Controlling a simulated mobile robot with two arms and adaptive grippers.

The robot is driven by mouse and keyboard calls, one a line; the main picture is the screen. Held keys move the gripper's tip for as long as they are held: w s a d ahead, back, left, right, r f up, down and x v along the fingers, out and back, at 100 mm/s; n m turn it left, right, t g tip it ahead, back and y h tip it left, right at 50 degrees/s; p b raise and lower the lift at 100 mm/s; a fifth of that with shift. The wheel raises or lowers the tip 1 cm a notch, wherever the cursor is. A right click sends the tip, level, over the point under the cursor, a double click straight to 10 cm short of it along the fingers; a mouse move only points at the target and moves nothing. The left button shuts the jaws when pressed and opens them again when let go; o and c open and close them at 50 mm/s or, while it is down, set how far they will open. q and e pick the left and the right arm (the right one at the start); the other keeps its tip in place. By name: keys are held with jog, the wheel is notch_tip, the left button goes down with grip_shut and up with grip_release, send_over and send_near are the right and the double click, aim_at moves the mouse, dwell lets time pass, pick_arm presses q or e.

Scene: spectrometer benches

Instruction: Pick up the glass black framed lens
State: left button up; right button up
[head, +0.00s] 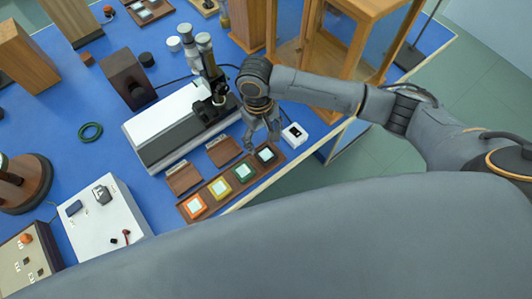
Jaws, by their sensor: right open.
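The black framed lens (267,155) is a small square with a pale glass middle. It lies at the right end of a brown wooden tray (233,189) near the table's front edge, in a row with green, yellow and orange framed ones. My right gripper (261,143) is open and points down just behind the black framed lens, close to it in the picture. Its fingers look empty. I cannot tell its exact height above the tray. My left gripper is not in view.
Neighbouring framed squares are green (243,172), yellow (220,188) and orange (194,206). Two brown plates (223,152) lie behind the tray. A small white box (294,134) sits right of the gripper. A white-topped instrument (172,122) and a wooden cabinet (331,60) stand behind.

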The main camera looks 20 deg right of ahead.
aim_at(266, 154)
jog(key=f, duration=0.1)
jog(key=s+f+p, duration=0.1)
jog(key=f, duration=0.2)
jog(key=shift+s+f, duration=0.1)
jog(key=shift+s, duration=0.25)
jog(key=shift+f, duration=0.45)
jog(key=shift+a, duration=0.1)
jog(key=c, duration=1.2)
jog(key=shift+r, duration=0.1)
jog(key=shift+c, duration=0.2)
